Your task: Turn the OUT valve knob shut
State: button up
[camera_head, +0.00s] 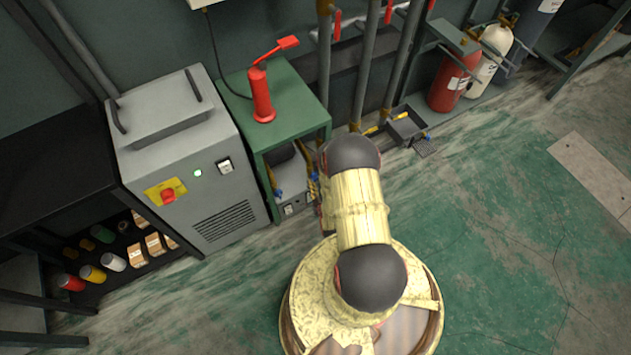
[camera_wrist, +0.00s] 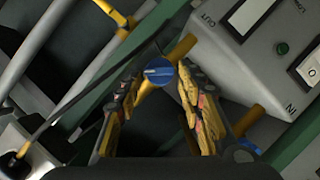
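The OUT valve knob (camera_wrist: 158,72) is a round blue knob with a pale bar across it, roughly level in the wrist view. It sits on a yellow pipe (camera_wrist: 184,46) near the OUT label on the grey machine (camera_wrist: 262,40). My gripper (camera_wrist: 160,82) is open, its worn yellow fingers on either side of the knob. Small gaps seem to show; contact cannot be told. In the head view the machine (camera_head: 291,195) stands under the green bench; my arm hides the gripper and this knob.
Another blue knob (camera_wrist: 249,146) is near the IN label, right of my fingers. A green bench frame (camera_head: 290,139) stands over the machine, and a red hand pump (camera_head: 262,95) is on it. A large grey cabinet (camera_head: 190,160) is at left. Open floor (camera_head: 500,230) lies at right.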

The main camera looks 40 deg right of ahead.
jog(key=shift+x, duration=0.85)
jog(key=shift+c, duration=1.4)
jog(key=c, duration=0.6)
jog(key=shift+a, duration=0.1)
jog(key=n, duration=0.1)
jog(key=n+h, duration=0.1)
jog(key=n, duration=0.1)
jog(key=shift+a+f+t+h, duration=0.1)
jog(key=shift+f+t+h, duration=0.1)
jog(key=shift+t+h, duration=0.1)
jog(key=shift+f+n+t+h, duration=0.1)
jog(key=shift+n+t+h, duration=0.25)
jog(key=shift+n, duration=0.7)
jog(key=shift+f+n+t+h, duration=0.1)
jog(key=shift+n+t+h, duration=0.25)
jog(key=shift+n, duration=0.7)
